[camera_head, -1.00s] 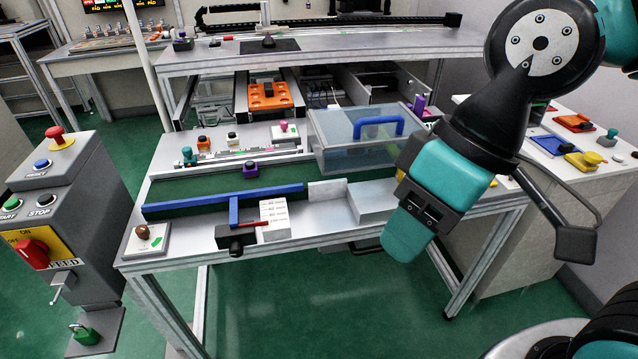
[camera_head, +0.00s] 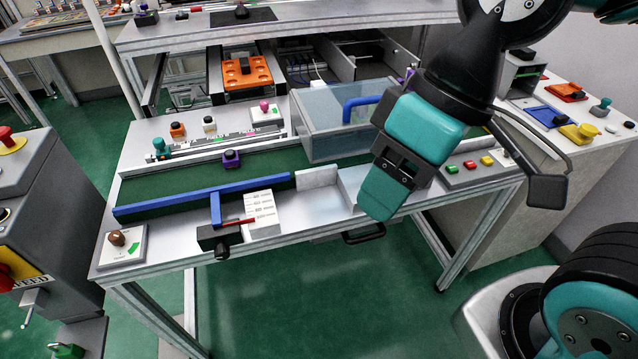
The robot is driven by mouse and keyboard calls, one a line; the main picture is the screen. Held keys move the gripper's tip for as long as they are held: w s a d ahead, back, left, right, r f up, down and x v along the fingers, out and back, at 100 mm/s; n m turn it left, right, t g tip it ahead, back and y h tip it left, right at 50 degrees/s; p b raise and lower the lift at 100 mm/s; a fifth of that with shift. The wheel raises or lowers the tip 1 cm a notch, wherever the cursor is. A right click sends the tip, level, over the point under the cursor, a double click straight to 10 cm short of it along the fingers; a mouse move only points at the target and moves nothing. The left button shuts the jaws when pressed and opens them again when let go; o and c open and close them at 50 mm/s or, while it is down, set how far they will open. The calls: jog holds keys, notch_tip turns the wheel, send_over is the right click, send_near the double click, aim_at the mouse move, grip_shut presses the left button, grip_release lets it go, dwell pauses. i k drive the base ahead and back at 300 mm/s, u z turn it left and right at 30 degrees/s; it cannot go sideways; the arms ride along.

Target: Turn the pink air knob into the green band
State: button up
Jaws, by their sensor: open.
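The pink air knob (camera_head: 264,105) sits on a small white plate (camera_head: 266,117) with a green band mark, at the back of the workbench, left of the clear-lidded box. The knob is small in view, and I cannot tell which way it points. My gripper (camera_head: 377,205) hangs over the right front part of the bench, in front of the box and well to the right of the knob. It is open and apart from the knob. Its fingers are seen from the side, so the gap between them is hidden.
The clear box (camera_head: 325,140) with a blue handle (camera_head: 362,107) stands between my gripper and the knob. A purple knob (camera_head: 231,158), a blue bar (camera_head: 165,203) and a brown knob (camera_head: 117,238) are on the left. A button panel (camera_head: 470,168) lies at right.

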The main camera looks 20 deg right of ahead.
aim_at(265, 105)
jog(key=k, duration=0.65)
jog(key=u, duration=0.45)
jog(key=i, duration=1.55)
jog(key=z, duration=0.45)
